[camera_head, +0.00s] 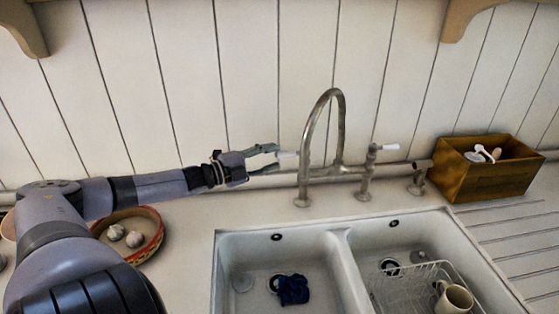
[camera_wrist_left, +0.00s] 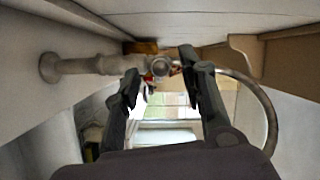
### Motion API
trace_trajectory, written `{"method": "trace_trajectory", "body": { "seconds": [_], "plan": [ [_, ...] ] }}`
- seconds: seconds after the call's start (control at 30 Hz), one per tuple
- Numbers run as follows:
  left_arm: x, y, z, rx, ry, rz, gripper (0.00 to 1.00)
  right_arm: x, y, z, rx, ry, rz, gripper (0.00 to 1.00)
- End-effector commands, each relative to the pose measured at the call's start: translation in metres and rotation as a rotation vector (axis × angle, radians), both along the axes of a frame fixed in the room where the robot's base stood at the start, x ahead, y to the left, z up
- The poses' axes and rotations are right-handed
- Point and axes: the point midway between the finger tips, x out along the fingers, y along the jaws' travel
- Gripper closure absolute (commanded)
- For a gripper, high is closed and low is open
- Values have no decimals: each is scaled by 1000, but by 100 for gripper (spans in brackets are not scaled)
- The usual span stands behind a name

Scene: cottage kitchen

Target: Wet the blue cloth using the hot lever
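The blue cloth (camera_head: 293,289) lies crumpled in the left sink basin, beside the drain. The metal tap (camera_head: 342,120) arches up behind the sink, and no water shows from it. It has a lever with a white handle (camera_head: 287,154) on the left and another white-handled lever (camera_head: 389,146) on the right. No hot mark can be made out. My left gripper (camera_head: 276,158) is open at the left lever's handle; contact cannot be told. In the left wrist view its fingers (camera_wrist_left: 162,78) are apart, with tap fittings (camera_wrist_left: 160,67) beyond them. My right gripper is out of view.
A wire rack (camera_head: 405,290) with a mug (camera_head: 454,298) sits in the right basin. A wooden box (camera_head: 485,180) stands on the right drainboard. A round basket (camera_head: 150,240) with white bulbs is beneath my left arm. The plank wall is close behind the tap.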

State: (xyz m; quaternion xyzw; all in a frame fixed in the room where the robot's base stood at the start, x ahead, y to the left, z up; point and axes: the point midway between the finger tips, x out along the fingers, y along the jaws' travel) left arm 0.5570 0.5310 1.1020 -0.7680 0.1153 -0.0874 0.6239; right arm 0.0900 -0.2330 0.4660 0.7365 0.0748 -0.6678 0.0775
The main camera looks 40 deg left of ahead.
Motion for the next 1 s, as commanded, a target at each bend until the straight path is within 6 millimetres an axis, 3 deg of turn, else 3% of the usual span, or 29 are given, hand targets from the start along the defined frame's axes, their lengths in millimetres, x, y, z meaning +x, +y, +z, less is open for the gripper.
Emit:
{"method": "trace_trajectory", "body": {
  "seconds": [0.47, 0.9, 1.0],
  "plan": [
    [30, -8, 1, 0, -3, 1, 62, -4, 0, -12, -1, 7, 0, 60],
    [33, -10, 0, -1, 0, 1, 62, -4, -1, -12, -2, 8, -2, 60],
    [33, -10, 0, 0, 0, 1, 69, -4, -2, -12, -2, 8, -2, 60]
  ]
}}
